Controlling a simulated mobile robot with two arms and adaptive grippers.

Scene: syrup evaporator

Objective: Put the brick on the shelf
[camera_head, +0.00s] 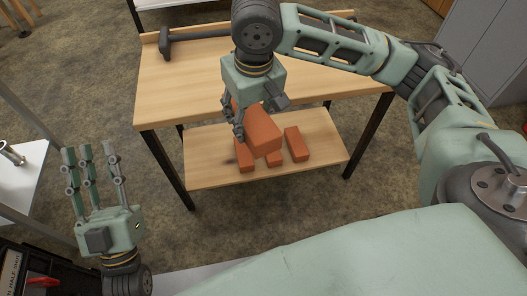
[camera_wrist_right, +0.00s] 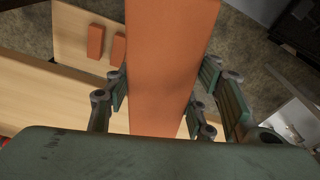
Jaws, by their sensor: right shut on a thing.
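An orange-red brick (camera_head: 262,136) is held in my right gripper (camera_head: 256,113), in front of the wooden workbench. In the right wrist view the same brick (camera_wrist_right: 170,65) fills the middle, with the fingers of the right gripper (camera_wrist_right: 165,97) on both sides of it. The bench's lower shelf (camera_head: 210,172) is light wood, and several bricks are on it, such as one at the right (camera_head: 297,144). The held brick partly covers the shelf in the head view. My left gripper (camera_head: 92,158) is empty, its fingers spread and pointing up at the left.
The bench top (camera_head: 190,85) lies above the shelf, with a dark clamp-like bar (camera_head: 200,36) at its back left. Dark metal legs (camera_head: 168,170) frame the shelf. Grey cabinets (camera_head: 490,45) stand at the right. A white surface (camera_head: 18,180) is at the left.

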